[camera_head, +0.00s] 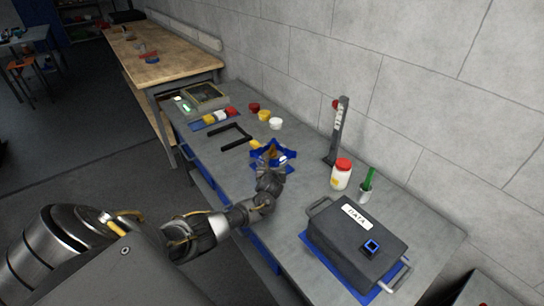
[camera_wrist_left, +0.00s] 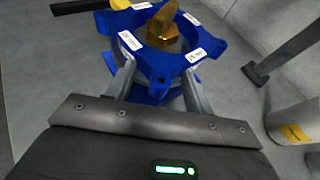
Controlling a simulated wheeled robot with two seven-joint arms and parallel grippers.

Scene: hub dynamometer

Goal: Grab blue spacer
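A blue lobed fixture (camera_head: 284,158) with white labels and a brass piece in its middle stands on the grey bench. It fills the top of the left wrist view (camera_wrist_left: 160,62). My left gripper (camera_head: 270,170) is at its near side. In the left wrist view its two fingers (camera_wrist_left: 158,92) are spread, one on each side of the fixture's near part; I cannot tell whether they touch it. A small blue square piece with a dark centre (camera_head: 371,246) lies on the dark box; I cannot tell which blue part is the spacer. My right gripper is not in view.
The dark DATA box (camera_head: 340,228) stands on a blue mat at the near right. A red-lidded jar (camera_head: 341,174), a cup with a green tool (camera_head: 365,188) and an upright post (camera_head: 338,130) stand by the wall. Coloured pieces and a black frame (camera_head: 237,138) lie farther left.

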